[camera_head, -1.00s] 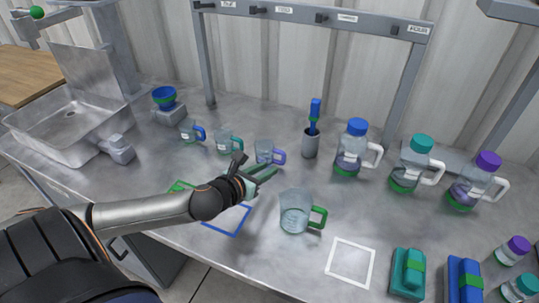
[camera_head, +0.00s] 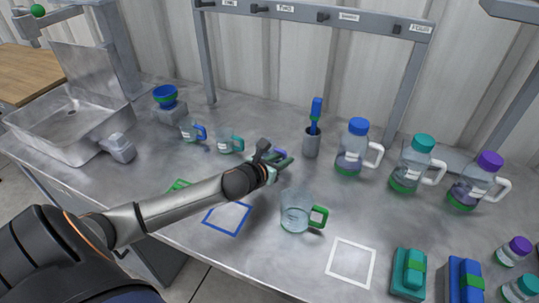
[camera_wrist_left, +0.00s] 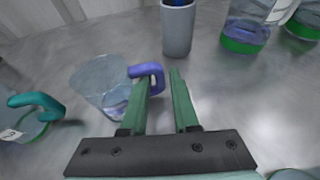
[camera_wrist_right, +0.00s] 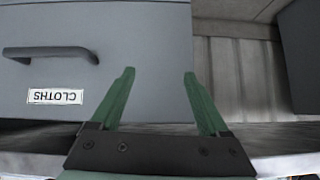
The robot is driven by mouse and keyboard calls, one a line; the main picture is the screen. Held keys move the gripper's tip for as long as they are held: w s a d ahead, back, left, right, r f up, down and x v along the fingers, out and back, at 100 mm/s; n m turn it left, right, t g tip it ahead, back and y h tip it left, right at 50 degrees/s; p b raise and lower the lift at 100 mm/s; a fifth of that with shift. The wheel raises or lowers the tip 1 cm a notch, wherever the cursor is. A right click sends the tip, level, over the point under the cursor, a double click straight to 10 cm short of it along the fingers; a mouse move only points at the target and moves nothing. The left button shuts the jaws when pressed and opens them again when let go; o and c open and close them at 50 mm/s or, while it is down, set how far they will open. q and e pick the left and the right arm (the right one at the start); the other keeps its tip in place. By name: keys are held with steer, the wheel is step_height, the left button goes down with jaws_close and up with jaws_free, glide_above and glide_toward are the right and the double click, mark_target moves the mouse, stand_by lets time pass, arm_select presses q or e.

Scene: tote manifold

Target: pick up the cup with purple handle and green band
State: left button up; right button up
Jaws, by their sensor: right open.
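The clear cup with the purple handle (camera_wrist_left: 147,73) shows in the left wrist view, its body (camera_wrist_left: 98,85) left of my left gripper (camera_wrist_left: 160,75). In the head view my left gripper (camera_head: 284,163) hides most of this cup; only a bit of purple (camera_head: 280,152) shows. The left fingers are parted. The handle is close to the left finger and reaches toward the gap; I cannot tell whether they touch. No green band is clear on this cup. My right gripper (camera_wrist_right: 157,85) is open and empty, facing a grey drawer (camera_wrist_right: 140,50).
A teal-handled cup (camera_head: 229,143) and a blue-handled cup (camera_head: 191,131) stand to the left. A larger green-handled jug (camera_head: 295,213) stands in front. A grey holder (camera_head: 311,143) and several bottles, including a blue-capped one (camera_head: 352,150), stand to the right.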

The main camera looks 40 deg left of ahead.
arm_select(q)
steer(key=shift+c, duration=0.3)
jaws_close()
stand_by(1.1)
